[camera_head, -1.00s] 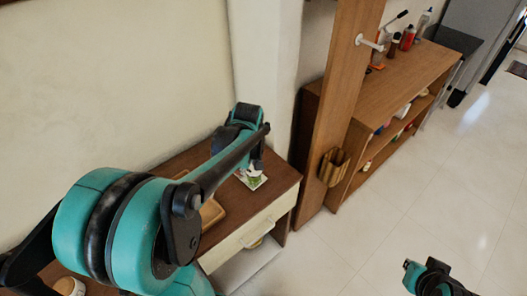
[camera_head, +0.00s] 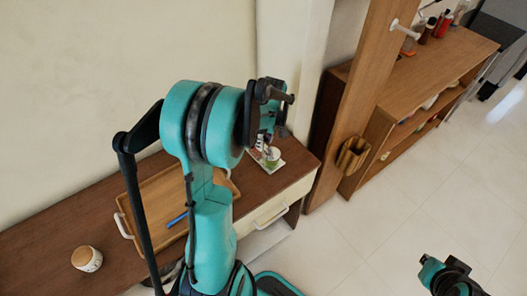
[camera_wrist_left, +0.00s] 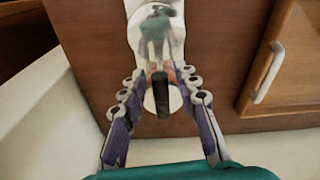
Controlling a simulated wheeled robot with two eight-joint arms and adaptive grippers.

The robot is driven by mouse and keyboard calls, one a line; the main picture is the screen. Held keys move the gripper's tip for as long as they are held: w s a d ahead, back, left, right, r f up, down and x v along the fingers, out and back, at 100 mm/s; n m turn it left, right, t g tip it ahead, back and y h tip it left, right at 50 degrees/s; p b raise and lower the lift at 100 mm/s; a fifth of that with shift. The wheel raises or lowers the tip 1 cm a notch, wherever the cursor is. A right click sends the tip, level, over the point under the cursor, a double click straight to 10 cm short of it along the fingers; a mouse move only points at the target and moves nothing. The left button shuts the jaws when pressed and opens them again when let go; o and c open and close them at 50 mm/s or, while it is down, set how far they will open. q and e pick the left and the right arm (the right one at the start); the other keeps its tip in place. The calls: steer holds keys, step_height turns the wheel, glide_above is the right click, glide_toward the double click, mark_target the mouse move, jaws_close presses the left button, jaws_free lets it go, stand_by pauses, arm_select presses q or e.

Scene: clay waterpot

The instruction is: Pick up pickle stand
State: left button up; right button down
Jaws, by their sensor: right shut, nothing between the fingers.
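A small white-and-green item (camera_head: 272,157) stands near the right end of the brown cabinet top (camera_head: 290,170), partly hidden by my left arm; I cannot tell for sure that it is the pickle stand. My left gripper (camera_head: 270,132) is above it. In the left wrist view, my left gripper (camera_wrist_left: 162,88) is open, with its fingers apart on either side of a shiny, pale round thing (camera_wrist_left: 157,25) and a dark upright piece (camera_wrist_left: 160,95). Contact cannot be told. My right gripper (camera_head: 447,275) is shut and empty over the floor at the lower right.
A wooden tray (camera_head: 150,188) with a blue item (camera_head: 177,220) lies on the cabinet behind my left arm. A wooden post (camera_head: 352,100) with a holder (camera_head: 352,155) rises at the right. The floor (camera_head: 400,210) is clear.

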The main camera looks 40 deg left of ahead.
mark_target(262, 153)
arm_select(q)
steer(key=f, duration=0.1)
steer(key=f+b, duration=0.1)
steer(key=f, duration=0.3)
steer(key=shift+a+f, duration=0.1)
steer(key=shift+a, duration=0.25)
jaws_close()
